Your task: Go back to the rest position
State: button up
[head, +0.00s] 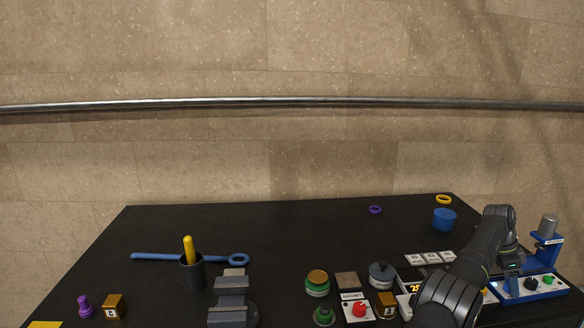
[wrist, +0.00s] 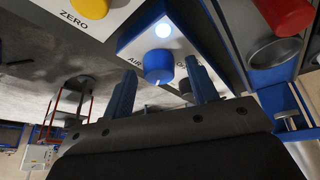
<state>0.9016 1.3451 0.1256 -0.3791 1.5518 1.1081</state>
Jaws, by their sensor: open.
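My gripper shows in the wrist view (wrist: 162,88) with its two blue fingers apart and nothing held between them. A blue knob (wrist: 158,66) marked "AIR" appears in the gap between the fingers. I cannot tell whether the fingers touch it. A lit white button (wrist: 163,31) sits beyond the knob on the same white panel. In the head view my arm reaches from the bottom right, and its end is near the blue press (head: 545,245). The fingertips are not clear there.
The press's control panel (head: 528,287) is at the right edge of the black table (head: 110,245). A blue cup (head: 444,220) stands behind my arm. A red-knobbed magnet box (head: 358,309) is left of it. A grey vise (head: 232,300) stands front centre. The back left is clear.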

jog(key=v, duration=0.5)
jog(key=shift+w+a+r, duration=0.15)
jog(key=shift+w+a, duration=0.05)
jog(key=w+a, duration=0.2)
jog(key=a, duration=0.1)
jog(key=w+a, duration=0.2)
jog(key=a, duration=0.1)
jog(key=w+a, duration=0.2)
jog(key=a, duration=0.1)
jog(key=shift+w+a, duration=0.35)
jog(key=s+d, duration=0.2)
jog(key=d, duration=0.1)
jog(key=s+d, duration=0.2)
jog(key=d, duration=0.1)
jog(key=s+d, duration=0.3)
jog(key=d, duration=0.1)
jog(key=shift+f, duration=0.2)
jog(key=x, duration=0.5)
jog(key=shift+r, duration=0.1)
jog(key=n+t, duration=0.1)
jog(key=n, duration=0.1)
jog(key=n+t, duration=0.1)
jog(key=n, duration=0.2)
jog(key=shift+s+n+h, duration=0.2)
jog(key=shift+n+h, duration=0.1)
jog(key=shift+h, duration=0.1)
jog(key=n+t, duration=0.2)
jog(key=n, duration=0.2)
jog(key=shift+s+n, duration=0.1)
jog(key=shift+n, duration=0.2)
